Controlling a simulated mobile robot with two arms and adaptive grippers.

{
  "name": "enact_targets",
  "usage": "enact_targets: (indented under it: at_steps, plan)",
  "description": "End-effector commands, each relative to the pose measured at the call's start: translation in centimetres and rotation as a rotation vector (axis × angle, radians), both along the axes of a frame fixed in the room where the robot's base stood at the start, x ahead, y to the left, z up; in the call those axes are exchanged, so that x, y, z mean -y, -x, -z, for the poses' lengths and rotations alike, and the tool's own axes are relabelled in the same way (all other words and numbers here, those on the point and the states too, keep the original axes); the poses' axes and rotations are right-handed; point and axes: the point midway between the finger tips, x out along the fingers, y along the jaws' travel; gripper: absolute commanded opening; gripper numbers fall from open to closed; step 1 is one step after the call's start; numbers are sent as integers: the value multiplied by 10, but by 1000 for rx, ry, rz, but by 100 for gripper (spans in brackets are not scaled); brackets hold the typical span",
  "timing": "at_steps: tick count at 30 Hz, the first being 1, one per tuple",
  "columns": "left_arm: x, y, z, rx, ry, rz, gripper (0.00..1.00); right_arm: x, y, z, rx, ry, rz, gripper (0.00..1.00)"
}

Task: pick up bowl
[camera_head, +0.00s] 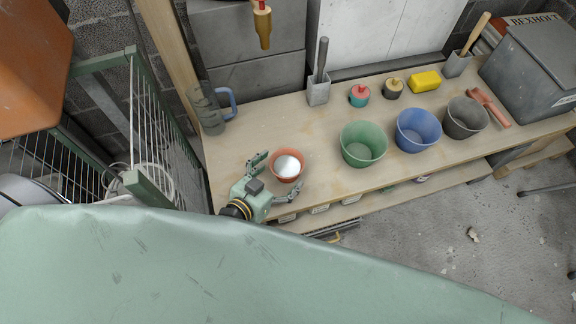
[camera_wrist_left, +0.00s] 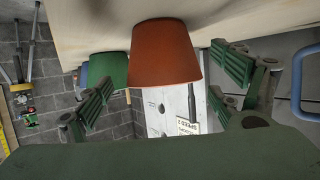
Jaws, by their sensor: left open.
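A small orange-brown bowl (camera_head: 275,171) with something whitish inside stands upright on the wooden workbench (camera_head: 250,135). My left gripper (camera_head: 281,174) is open, with one finger on each side of the bowl. In the left wrist view, which looks upside down, the orange bowl (camera_wrist_left: 166,55) is between the open fingers of the left gripper (camera_wrist_left: 160,66). A gap shows between the bowl and the fingers there. Larger bowls stand to the right on the bench: green (camera_head: 363,145), blue (camera_head: 418,131) and dark grey (camera_head: 465,118). My right gripper is not in view.
A grey mug-like thing with a blue handle (camera_head: 228,103) stands behind the gripper. Small knobbed items (camera_head: 359,95), a yellow block (camera_head: 425,81), a red scoop (camera_head: 490,106) and a grey box (camera_head: 533,75) are further right. A wire rack (camera_head: 105,125) stands left of the bench.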

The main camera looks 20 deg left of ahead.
Motion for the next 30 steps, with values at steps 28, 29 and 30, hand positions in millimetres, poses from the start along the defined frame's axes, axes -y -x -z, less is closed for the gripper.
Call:
enact_targets:
  at_steps: [28, 29, 30]
  plan:
    - [9, -38, 16, -1, -1, 1, 53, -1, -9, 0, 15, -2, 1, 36]
    - [9, -38, 16, -1, -1, 1, 51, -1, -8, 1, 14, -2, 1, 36]
    - [9, -38, 16, -2, -1, 2, 47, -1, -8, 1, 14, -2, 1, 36]
